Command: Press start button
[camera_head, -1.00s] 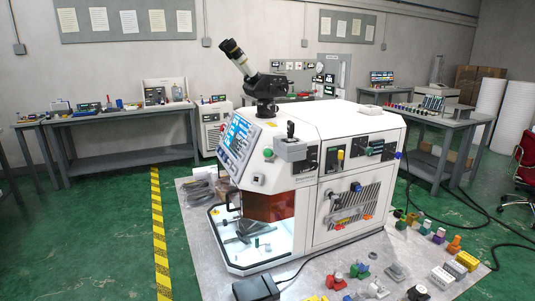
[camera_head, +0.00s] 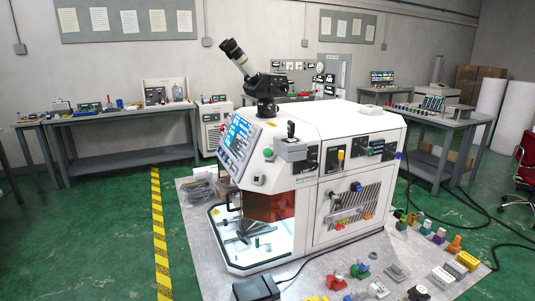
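A white boxy machine (camera_head: 355,135) stands on a grey slab in the middle of the view. A round green button (camera_head: 268,154) sits on its front edge, just right of the tilted blue-and-white screen (camera_head: 239,138). A small black control (camera_head: 258,180) sits below it. I cannot read any label saying which is the start button. A grey box with a black lever (camera_head: 291,147) is right of the green button. My gripper is not in view, and nothing is seen touching the buttons.
A microscope-like eyepiece (camera_head: 237,57) rises from the machine's top. A black foot pedal (camera_head: 256,288) lies on the slab (camera_head: 309,273) in front, with several small coloured parts at right. Benches (camera_head: 125,117) line the back wall. Green floor is free at left, crossed by yellow-black tape (camera_head: 159,235).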

